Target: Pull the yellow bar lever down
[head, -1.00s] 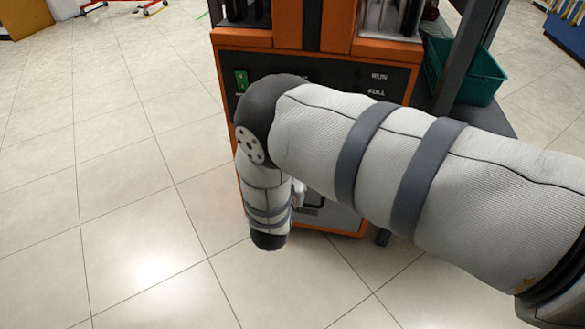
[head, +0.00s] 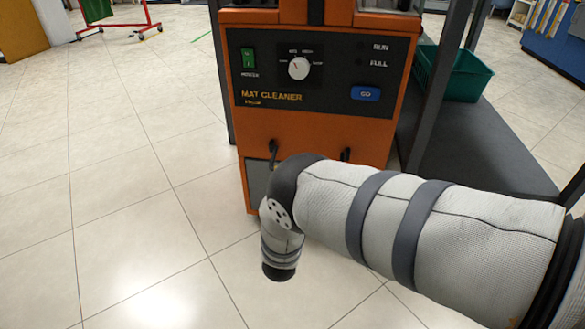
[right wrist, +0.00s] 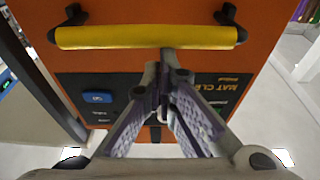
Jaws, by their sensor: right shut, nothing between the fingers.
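The yellow bar lever (right wrist: 150,37) runs level across the top of the right wrist view, held at both ends by black brackets on the orange front of the mat cleaner (head: 240,135). In the head view my right arm hides the bar, and only its dark bracket tops (head: 272,147) show. My right gripper (right wrist: 166,72) is shut and empty. In the right wrist view its fingertips lie just below the bar, near its middle; whether they touch it I cannot tell. The head view does not show this gripper. My left gripper is in neither view.
The machine's panel has a white knob (head: 298,68), a green switch (head: 248,58) and a blue button (head: 366,93). A dark shelf (head: 475,150) with a green bin (head: 458,75) stands to the right. The tiled floor (head: 110,210) on the left is clear.

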